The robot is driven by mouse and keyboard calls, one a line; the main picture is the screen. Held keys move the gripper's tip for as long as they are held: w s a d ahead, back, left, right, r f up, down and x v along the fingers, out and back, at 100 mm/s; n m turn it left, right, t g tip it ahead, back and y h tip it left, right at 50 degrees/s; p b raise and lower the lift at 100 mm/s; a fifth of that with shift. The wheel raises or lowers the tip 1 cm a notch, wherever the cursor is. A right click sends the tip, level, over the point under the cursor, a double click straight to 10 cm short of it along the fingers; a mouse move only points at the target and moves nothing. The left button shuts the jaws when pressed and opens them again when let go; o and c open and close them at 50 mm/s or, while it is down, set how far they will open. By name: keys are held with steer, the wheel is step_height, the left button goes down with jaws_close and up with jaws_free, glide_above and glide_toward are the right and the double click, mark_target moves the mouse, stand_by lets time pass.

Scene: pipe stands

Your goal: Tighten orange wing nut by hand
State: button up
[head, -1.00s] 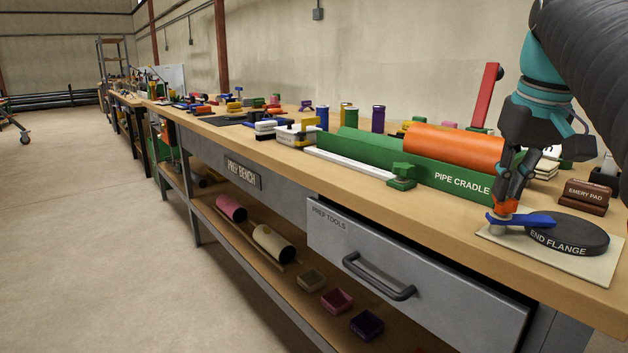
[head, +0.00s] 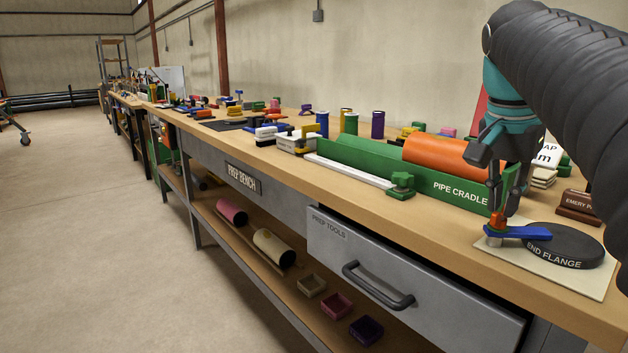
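The orange wing nut (head: 497,222) sits on the left end of a blue clamp bar (head: 526,232). The bar's right end rests over the black end flange (head: 568,248), which lies on a pale square plate. A small grey post shows under the bar's left end. My gripper (head: 499,207) points down from above with its fingertips at the wing nut. The fingers are seen nearly edge-on and partly cover the nut, so their gap and any contact are not clear.
A green pipe cradle (head: 452,190) holding an orange pipe (head: 438,153) stands just left of my gripper. A brown emery pad block (head: 575,204) is behind the flange. The wooden bench's front edge is close to the plate. A grey drawer (head: 410,285) is below.

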mark_target(502, 206)
steer(key=shift+o, duration=0.4)
steer(key=shift+r, duration=3)
steer(key=shift+f, duration=0.1)
